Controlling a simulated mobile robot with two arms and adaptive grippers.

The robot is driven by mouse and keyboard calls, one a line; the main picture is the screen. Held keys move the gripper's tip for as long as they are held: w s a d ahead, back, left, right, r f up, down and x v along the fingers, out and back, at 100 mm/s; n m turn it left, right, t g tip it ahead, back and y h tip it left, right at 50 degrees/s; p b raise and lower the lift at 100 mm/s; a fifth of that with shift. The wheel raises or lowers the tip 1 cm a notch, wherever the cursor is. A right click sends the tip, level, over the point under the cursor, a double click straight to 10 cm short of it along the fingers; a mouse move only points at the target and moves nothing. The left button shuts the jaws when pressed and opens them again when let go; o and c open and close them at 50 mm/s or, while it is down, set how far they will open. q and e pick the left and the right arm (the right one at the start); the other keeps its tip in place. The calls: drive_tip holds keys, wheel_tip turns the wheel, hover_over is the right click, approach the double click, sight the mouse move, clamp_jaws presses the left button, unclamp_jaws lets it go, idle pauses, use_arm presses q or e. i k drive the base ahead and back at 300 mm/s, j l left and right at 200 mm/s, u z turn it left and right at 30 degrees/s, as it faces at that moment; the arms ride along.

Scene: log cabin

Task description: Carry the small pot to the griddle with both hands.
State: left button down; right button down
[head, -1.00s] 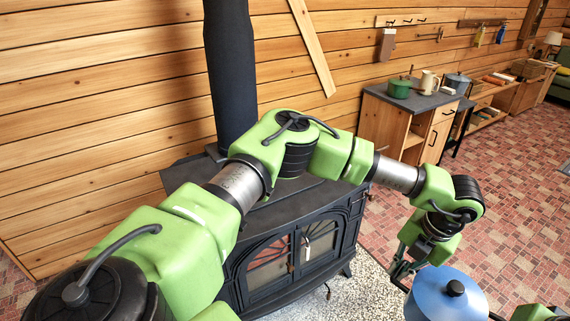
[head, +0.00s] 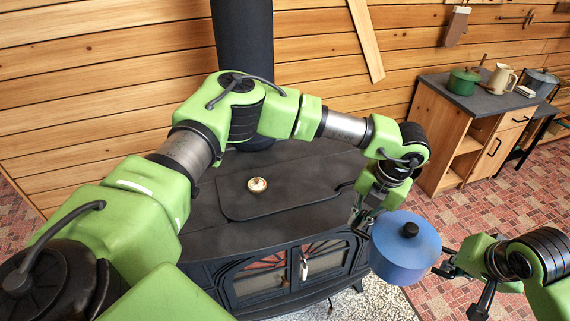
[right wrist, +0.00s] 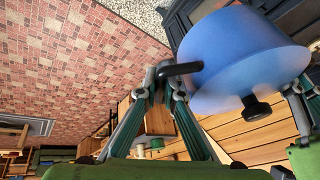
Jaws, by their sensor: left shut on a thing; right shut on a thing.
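The small pot (head: 405,245) is blue with a lid and a black knob. It is held in the air in front of the right side of the black stove. My left gripper (head: 366,218) is shut on its left side, partly hidden by the arm. My right gripper (head: 444,262) is shut on the handle at its right. In the right wrist view the pot (right wrist: 235,55) hangs between both grippers, and my right gripper (right wrist: 160,76) closes around a dark side handle. The griddle seems to be the flat raised plate (head: 300,195) on the stove top.
The black stove (head: 215,235) has a thick pipe (head: 243,60) at its back. A small round gauge (head: 257,185) sits on the plate. A cabinet (head: 470,130) at the right holds a green pot (head: 463,82) and a cream jug (head: 502,79). Brick-patterned floor (head: 500,205) lies open between.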

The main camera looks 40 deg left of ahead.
sight(300, 177)
drive_tip(key=i+u, duration=0.3)
drive_tip(key=i, duration=0.25)
drive_tip(key=i+u, duration=0.3)
drive_tip(key=i, duration=0.25)
drive_tip(key=u, duration=0.75)
drive_tip(key=i+l, duration=0.05)
drive_tip(key=l, duration=0.05)
